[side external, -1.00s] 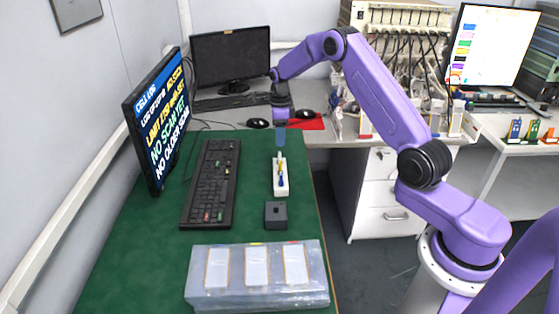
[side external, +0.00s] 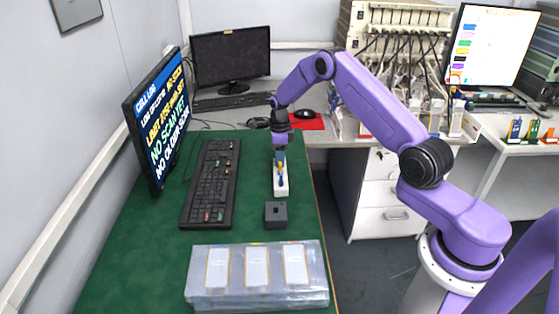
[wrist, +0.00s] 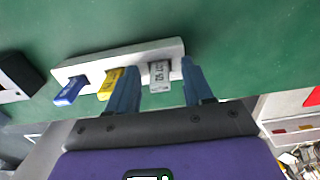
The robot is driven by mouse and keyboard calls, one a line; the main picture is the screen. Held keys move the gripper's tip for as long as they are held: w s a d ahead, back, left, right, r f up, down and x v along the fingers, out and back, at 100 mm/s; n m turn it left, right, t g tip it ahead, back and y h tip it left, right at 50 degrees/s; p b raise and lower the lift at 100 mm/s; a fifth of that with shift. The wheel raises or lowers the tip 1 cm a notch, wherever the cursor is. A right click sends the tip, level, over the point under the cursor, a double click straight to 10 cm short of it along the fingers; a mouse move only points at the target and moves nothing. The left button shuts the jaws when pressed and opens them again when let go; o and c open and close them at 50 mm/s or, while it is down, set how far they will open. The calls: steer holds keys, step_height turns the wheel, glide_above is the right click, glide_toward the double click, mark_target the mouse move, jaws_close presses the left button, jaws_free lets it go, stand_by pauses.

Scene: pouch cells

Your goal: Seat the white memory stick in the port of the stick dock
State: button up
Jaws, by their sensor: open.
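A white memory stick (wrist: 160,74) with dark lettering stands in the white holder (wrist: 120,59), beside a yellow stick (wrist: 111,82) and a blue stick (wrist: 71,90). My gripper (wrist: 160,88) is open, with one finger on each side of the white stick. The left finger is close to the yellow stick. I cannot tell whether the fingers touch the white stick. In the side view my gripper (side external: 280,158) is low over the far part of the holder (side external: 281,191), hiding the white stick. The stick dock, a dark grey block (side external: 276,214), sits nearer the camera than the holder.
A black keyboard (side external: 211,182) lies left of the holder, with a monitor (side external: 160,120) beyond it. A clear-lidded box (side external: 257,273) with three pale pouch cells fills the near end of the green table (side external: 130,248). The table's right edge runs close by the holder.

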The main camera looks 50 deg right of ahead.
jaws_close()
steer(key=shift+r, duration=0.15)
steer(key=shift+r, duration=0.55)
steer(key=s+a+r, duration=0.3)
steer(key=s+r, duration=0.9)
steer(key=s, duration=0.1)
glide_above(276, 216)
steer(key=w+d, duration=0.1)
step_height(276, 216, down, 8)
steer(key=shift+w+d+f, duration=0.1)
steer(key=shift+w+d, duration=0.05)
steer(key=shift+f, duration=2.15)
